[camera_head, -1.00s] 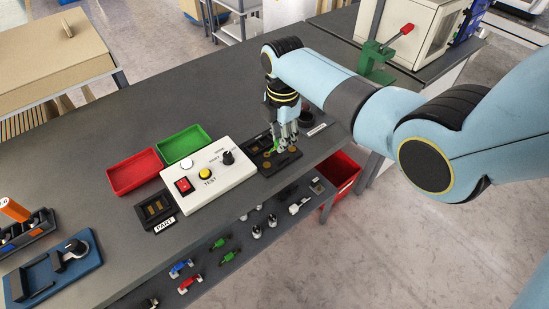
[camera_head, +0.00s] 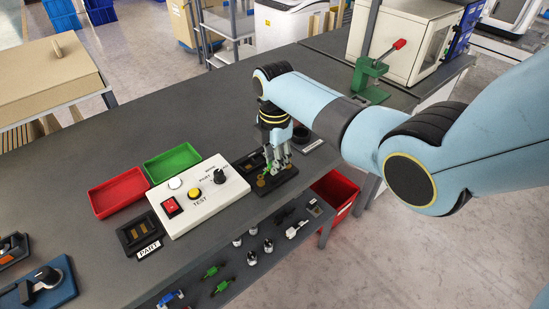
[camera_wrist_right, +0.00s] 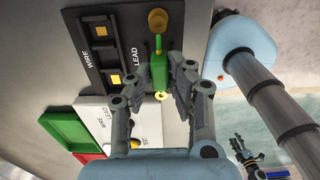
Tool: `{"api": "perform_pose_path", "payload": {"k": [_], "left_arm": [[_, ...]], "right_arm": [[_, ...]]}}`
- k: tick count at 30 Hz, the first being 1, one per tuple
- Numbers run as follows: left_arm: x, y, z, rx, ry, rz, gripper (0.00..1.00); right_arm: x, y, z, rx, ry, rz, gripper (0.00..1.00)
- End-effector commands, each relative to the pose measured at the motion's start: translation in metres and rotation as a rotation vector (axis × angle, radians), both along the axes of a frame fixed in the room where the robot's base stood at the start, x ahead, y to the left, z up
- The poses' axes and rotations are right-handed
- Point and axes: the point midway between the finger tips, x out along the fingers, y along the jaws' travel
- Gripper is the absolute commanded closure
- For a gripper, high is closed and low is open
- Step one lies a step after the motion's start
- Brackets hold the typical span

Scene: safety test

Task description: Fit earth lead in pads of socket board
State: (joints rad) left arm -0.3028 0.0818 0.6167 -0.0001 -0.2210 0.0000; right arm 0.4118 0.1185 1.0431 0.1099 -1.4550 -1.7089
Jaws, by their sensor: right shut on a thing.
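The socket board (camera_head: 287,186) is a black block with round brass pads at the front edge of the bench, right of the white test box. My right gripper (camera_head: 277,162) points down over it, shut on the green earth lead (camera_head: 267,172). In the right wrist view, the fingers (camera_wrist_right: 161,70) close around the green lead (camera_wrist_right: 158,46). Its thin end reaches a brass pad (camera_wrist_right: 158,20), and another brass pad (camera_wrist_right: 162,96) lies at its other end. I cannot tell whether the ends are seated. My left gripper (camera_wrist_right: 241,150) shows small at the lower right there; its jaw state is unclear.
The white test box (camera_head: 198,198) stands close left of the board. Red (camera_head: 118,193) and green (camera_head: 171,163) trays lie behind it. A black part holder (camera_head: 139,230) is in front. A green press (camera_head: 371,75) stands to the back right. A red bin (camera_head: 335,196) sits below the edge.

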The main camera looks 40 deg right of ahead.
Motion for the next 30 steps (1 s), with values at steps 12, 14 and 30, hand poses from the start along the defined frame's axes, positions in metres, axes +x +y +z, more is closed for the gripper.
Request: {"api": "perform_pose_path", "payload": {"k": [12,14,30], "left_arm": [[0.0068,-0.0020,0.0001,-0.002,-0.011,0.000,0.60],[0.0068,-0.0023,0.0001,-0.002,-0.011,0.000,0.60],[0.0049,-0.0022,0.0033,-0.002,-0.008,0.000,0.60]], "right_arm": [[0.0004,0.0000,-0.0009,0.000,-0.001,0.000,1.00],[0.0004,0.0000,-0.0009,0.000,-0.001,0.000,1.00],[0.0002,0.0003,-0.0027,0.000,-0.001,0.000,1.00]]}}
